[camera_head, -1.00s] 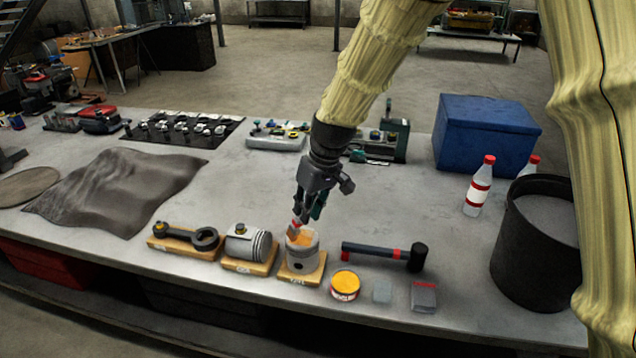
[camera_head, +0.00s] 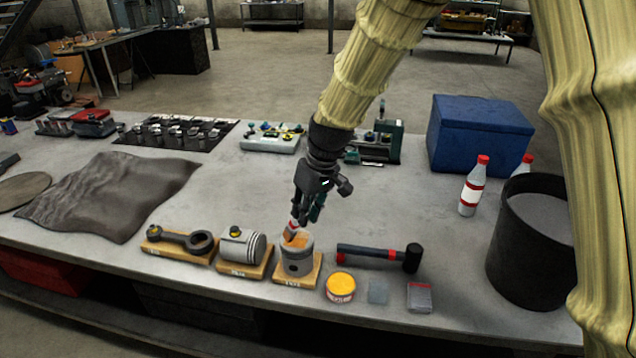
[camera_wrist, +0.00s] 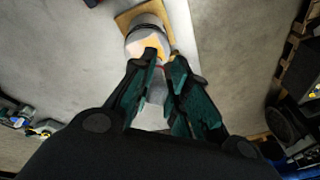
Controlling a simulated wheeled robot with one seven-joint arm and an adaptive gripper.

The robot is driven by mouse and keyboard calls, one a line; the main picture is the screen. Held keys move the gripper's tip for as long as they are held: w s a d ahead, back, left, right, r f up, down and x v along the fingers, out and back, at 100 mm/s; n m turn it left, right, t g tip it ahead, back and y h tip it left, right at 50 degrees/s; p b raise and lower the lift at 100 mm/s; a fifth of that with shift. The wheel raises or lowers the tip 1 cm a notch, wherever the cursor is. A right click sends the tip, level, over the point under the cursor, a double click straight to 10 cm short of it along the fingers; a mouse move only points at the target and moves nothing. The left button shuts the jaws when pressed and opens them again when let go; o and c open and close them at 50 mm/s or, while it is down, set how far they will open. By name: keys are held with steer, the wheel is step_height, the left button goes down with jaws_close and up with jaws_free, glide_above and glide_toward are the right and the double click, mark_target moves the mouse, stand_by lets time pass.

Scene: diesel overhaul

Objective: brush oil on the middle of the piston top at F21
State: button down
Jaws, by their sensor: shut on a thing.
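The upright piston (camera_head: 298,262) stands on a wooden block at the front of the bench, with an orange-brown patch on its top. The block's label is too small to read for certain. My gripper (camera_head: 308,207) is above the piston and shut on a brush (camera_head: 291,230) with a red and white part, its tip at or just over the piston top. I cannot tell if the tip touches. In the wrist view the piston (camera_wrist: 146,32) is beyond the fingers of my gripper (camera_wrist: 164,62), and the brush is mostly hidden between them.
To the left, a piston lying on its side (camera_head: 241,247) and a connecting rod (camera_head: 182,239) rest on wooden blocks. A mallet (camera_head: 375,256), a yellow-lidded tin (camera_head: 340,286) and a small grey box (camera_head: 419,297) lie right. A black bucket (camera_head: 527,250) stands far right.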

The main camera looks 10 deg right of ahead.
steer(key=p+v, duration=0.6)
steer(key=v, duration=0.2)
steer(key=shift+r, duration=0.25)
steer(key=shift+d, duration=0.1)
stand_by(0.8)
